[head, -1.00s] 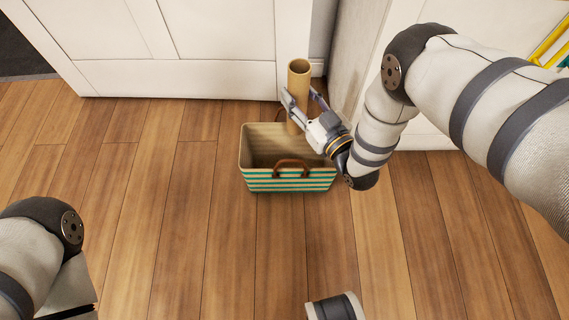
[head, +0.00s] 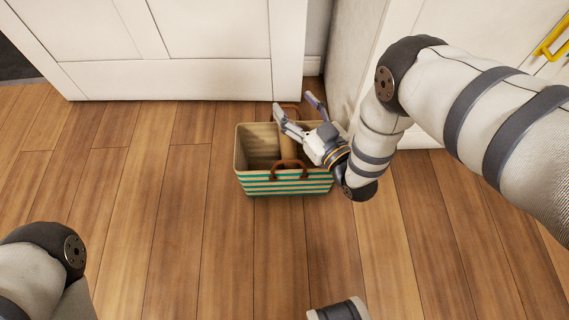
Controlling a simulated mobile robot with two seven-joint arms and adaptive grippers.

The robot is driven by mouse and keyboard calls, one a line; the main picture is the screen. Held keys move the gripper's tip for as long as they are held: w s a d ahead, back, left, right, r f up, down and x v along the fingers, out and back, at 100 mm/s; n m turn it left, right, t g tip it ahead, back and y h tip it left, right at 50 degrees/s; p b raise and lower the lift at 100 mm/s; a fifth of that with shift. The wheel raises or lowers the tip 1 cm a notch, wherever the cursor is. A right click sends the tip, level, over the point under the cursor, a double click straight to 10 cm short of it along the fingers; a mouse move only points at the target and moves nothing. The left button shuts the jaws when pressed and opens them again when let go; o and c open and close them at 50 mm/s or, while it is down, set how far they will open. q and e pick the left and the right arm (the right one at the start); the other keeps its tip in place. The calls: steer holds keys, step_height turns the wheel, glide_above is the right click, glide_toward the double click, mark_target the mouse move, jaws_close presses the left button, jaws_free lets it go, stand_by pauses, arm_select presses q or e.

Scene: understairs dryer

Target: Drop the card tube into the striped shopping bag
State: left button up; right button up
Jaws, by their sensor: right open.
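The striped shopping bag (head: 262,183), cream with green stripes and brown handles, stands upright on the wooden floor in the middle of the view. The card tube (head: 289,147) is inside the bag, in its right half, partly hidden by my right gripper and the bag's front handle. My right gripper (head: 295,110) is open and empty above the bag's right rear part, its fingers pointing up and left. My left arm shows at the lower left, but its gripper is out of view.
A white panelled door or cupboard front (head: 180,75) stands behind the bag. A white cupboard with a yellow handle (head: 553,35) is at the right. The wooden floor (head: 170,220) left and in front of the bag is clear.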

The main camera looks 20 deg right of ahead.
steer(key=v, duration=1.2)
